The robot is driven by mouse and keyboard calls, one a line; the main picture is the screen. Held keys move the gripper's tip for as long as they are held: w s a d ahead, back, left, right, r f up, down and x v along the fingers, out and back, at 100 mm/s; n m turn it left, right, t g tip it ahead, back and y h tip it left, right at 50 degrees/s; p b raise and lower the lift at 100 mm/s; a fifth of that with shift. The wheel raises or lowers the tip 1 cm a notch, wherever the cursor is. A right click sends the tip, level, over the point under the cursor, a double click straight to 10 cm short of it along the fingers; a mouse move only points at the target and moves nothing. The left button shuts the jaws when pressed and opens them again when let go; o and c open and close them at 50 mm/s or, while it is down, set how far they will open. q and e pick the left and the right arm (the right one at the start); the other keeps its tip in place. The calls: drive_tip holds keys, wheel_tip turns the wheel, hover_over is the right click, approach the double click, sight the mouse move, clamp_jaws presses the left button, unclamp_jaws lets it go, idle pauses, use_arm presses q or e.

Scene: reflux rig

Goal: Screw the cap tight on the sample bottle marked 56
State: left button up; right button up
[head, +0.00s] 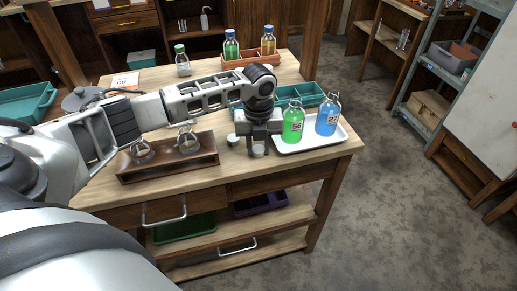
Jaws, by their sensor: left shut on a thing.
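The sample bottle marked 56 (293,124) holds green liquid and stands upright on a white tray (342,133) at the right of the bench. Its neck shows clear, with no white cap visible on it. My left gripper (258,150) points down just left of this bottle, low over the bench top. It is shut on a small white cap (258,152), mostly hidden by the fingers. Another white cap (233,140) lies on the bench just left of the gripper. My right gripper is out of view.
A blue bottle (327,119) stands on the tray, right of bottle 56. A wooden rack (167,160) with glassware lies left of the gripper. A teal compartment tray (300,92) sits behind; capped bottles stand farther back.

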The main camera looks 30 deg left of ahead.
use_arm(q)
drive_tip(key=shift+r, duration=0.1)
drive_tip(key=shift+r, duration=0.55)
drive_tip(key=s+a+r+b, duration=0.1)
drive_tip(key=s+a+r, duration=0.1)
drive_tip(key=s+r, duration=0.9)
drive_tip(key=s, duration=0.2)
drive_tip(key=shift+s+a+r, duration=0.35)
drive_tip(key=shift+a, duration=0.05)
drive_tip(key=w+d+n, duration=0.2)
drive_tip(key=d+n, duration=0.4)
drive_tip(key=n, duration=0.8)
drive_tip(key=w+d+f+n, duration=0.1)
drive_tip(key=d+n, duration=0.6)
drive_tip(key=n, duration=0.7)
drive_tip(key=shift+w+d+f, duration=0.3)
drive_tip(key=shift+w, duration=0.35)
